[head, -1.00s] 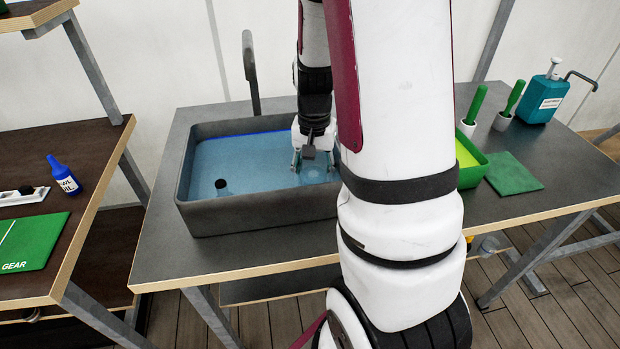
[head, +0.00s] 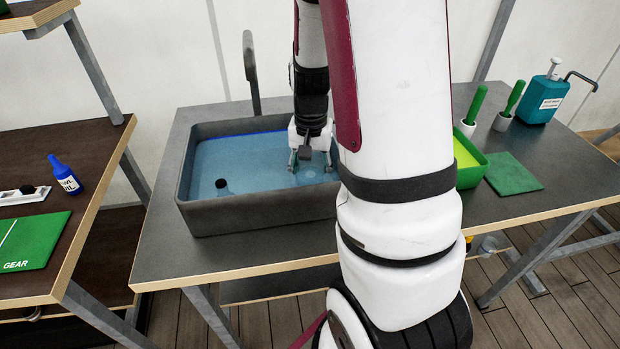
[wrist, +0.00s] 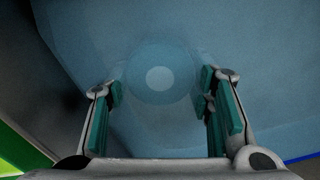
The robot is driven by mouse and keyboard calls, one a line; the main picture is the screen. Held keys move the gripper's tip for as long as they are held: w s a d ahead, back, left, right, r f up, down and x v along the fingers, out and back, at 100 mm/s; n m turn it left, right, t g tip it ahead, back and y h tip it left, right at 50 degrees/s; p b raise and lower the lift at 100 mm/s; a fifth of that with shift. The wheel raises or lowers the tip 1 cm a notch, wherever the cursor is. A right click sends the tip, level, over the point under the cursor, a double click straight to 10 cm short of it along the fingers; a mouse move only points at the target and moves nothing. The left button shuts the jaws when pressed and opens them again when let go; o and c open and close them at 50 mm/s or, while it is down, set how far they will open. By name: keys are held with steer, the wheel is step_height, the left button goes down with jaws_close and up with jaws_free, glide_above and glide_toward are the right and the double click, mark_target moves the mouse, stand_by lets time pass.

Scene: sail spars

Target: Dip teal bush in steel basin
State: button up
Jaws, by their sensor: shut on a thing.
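The steel basin (head: 262,214) is a dark grey, open rectangular tub on the bench, holding blue liquid. My gripper (head: 310,168) reaches down inside the basin toward its right side, fingertips at or in the liquid. In the wrist view my gripper (wrist: 160,98) has its teal-padded fingers on either side of a round, bluish-teal piece with a pale centre, the teal bush (wrist: 140,80). It is shut on the bush, which looks tinted and blurred by the liquid. How deep the bush sits is hard to tell. My arm hides the basin's right end.
A tap (head: 250,75) rises behind the basin. A dark round spot (head: 221,184) shows on the basin floor. Right of my arm are a green tray (head: 473,176), green-handled tools (head: 514,98), a green mat (head: 515,172) and a teal canister (head: 545,100). The bench front (head: 240,252) is clear.

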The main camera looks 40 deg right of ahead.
steer(key=shift+s+d, duration=0.1)
steer(key=shift+d, duration=0.05)
steer(key=shift+s+d, duration=0.15)
steer(key=shift+d, duration=0.1)
steer(key=shift+a, duration=0.2)
steer(key=shift+w+a, duration=0.25)
steer(key=shift+d, duration=0.15)
steer(key=shift+s+d, duration=0.25)
steer(key=shift+d, duration=0.05)
steer(key=shift+w+a+p, duration=0.1)
steer(key=shift+a+p, duration=0.1)
steer(key=shift+p, duration=0.1)
stand_by(0.3)
steer(key=shift+w+a, duration=0.2)
steer(key=shift+a, duration=0.05)
